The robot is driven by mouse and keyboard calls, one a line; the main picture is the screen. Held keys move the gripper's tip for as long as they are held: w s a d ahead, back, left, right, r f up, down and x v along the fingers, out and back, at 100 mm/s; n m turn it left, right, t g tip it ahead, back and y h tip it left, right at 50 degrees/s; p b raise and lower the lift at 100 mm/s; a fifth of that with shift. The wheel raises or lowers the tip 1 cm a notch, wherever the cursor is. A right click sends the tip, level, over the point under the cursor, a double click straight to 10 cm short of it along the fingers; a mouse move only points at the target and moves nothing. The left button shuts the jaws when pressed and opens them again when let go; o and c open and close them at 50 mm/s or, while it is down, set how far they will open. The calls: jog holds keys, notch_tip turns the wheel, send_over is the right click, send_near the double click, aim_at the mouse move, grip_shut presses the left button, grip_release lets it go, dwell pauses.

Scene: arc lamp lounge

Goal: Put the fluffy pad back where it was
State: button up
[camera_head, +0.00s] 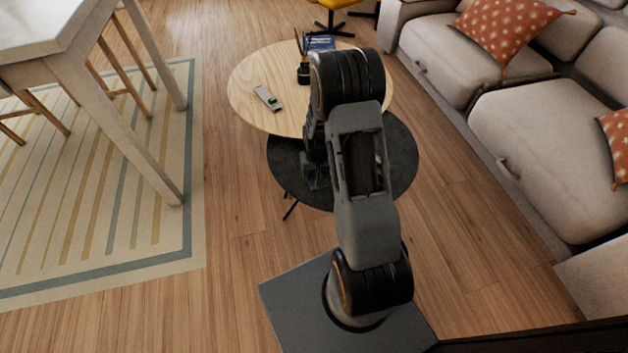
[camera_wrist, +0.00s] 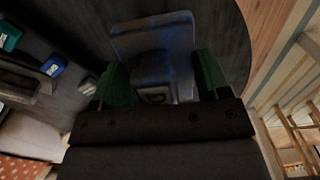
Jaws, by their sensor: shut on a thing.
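My gripper (camera_wrist: 161,82) has green fingertips and is shut on a dark blue-grey thing (camera_wrist: 152,40), which I take to be the fluffy pad. The light is too dim to make out its texture. In the wrist view it fills the space between the fingers and extends beyond them, over the dark round table (camera_wrist: 215,22). I cannot tell whether it touches the tabletop. In the head view my gripper (camera_head: 314,181) is low over the left part of the black round table (camera_head: 400,150), and my arm hides much of that table.
A teal item (camera_wrist: 10,36), a blue item (camera_wrist: 52,66) and a small grey item (camera_wrist: 86,86) lie at the left in the wrist view. A wooden round table (camera_head: 250,85) holds a remote-like item (camera_head: 267,98) and a dark vase (camera_head: 303,72). A sofa (camera_head: 540,130) stands right.

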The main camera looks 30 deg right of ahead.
aim_at(314, 179)
jog(key=shift+w+a+f, duration=0.1)
jog(key=shift+w+f, duration=0.1)
jog(key=shift+f, duration=0.1)
jog(key=shift+w+a+f+b, duration=0.15)
jog(key=shift+f+b, duration=0.35)
jog(key=shift+f, duration=0.45)
jog(key=shift+w+d+f+b, duration=0.15)
jog(key=shift+f+b, duration=0.3)
jog(key=shift+f, duration=0.45)
jog(key=shift+a+f, duration=0.1)
jog(key=shift+f, duration=0.1)
jog(key=o, duration=0.9)
